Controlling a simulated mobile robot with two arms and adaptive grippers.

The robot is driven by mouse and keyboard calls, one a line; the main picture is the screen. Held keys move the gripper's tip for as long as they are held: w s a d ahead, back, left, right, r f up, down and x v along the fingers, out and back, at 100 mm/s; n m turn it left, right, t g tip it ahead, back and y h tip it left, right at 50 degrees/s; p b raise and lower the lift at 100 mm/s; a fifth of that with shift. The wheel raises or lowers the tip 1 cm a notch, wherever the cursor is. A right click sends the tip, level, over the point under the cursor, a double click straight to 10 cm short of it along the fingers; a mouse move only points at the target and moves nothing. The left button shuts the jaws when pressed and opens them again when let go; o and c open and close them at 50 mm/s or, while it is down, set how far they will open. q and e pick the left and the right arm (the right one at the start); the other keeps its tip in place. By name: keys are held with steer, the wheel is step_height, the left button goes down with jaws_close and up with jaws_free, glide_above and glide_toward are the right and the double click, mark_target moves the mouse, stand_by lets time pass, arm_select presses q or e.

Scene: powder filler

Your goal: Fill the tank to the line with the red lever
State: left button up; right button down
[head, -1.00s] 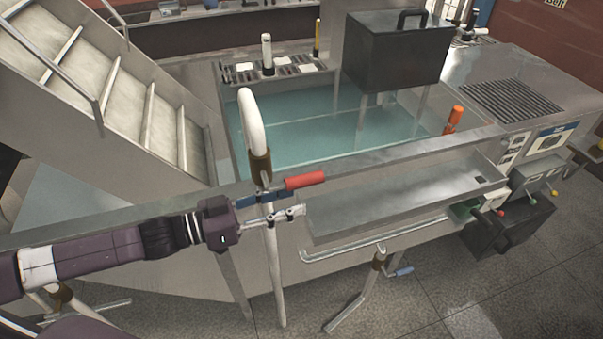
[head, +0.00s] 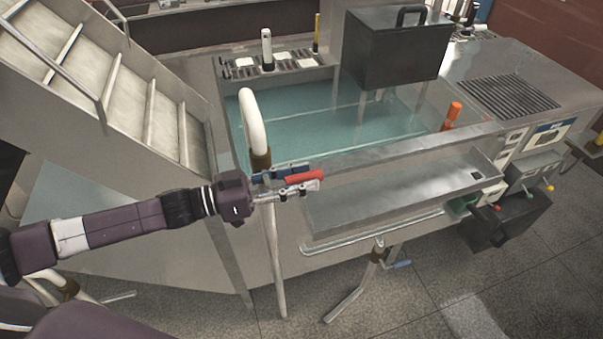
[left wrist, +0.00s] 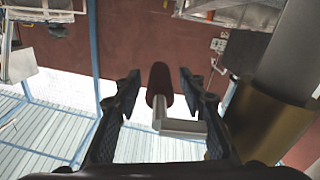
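The red lever (head: 305,177) is on the white curved pipe (head: 256,125) at the tank's near edge. Its red handle (left wrist: 158,82) also shows in the left wrist view, between my fingertips, with a grey metal crank below. My left gripper (head: 309,181) is at the handle with its fingers open; no firm contact shows. It also shows in the left wrist view (left wrist: 161,83). The tank (head: 219,95) holds blue-green liquid (head: 320,135). I cannot tell which mark is the fill line. My right gripper is out of view.
A dark box (head: 395,50) stands over the tank's back. A metal tray (head: 400,195) is on the near side. Stairs (head: 120,95) are at the left. A second pipe with a blue lever (head: 398,264) stands below the tray. An orange cylinder (head: 452,115) is at the tank's right.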

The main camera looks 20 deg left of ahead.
arm_select(q)
steer(key=shift+d, duration=0.1)
steer(key=shift+c, duration=0.5)
jaws_close()
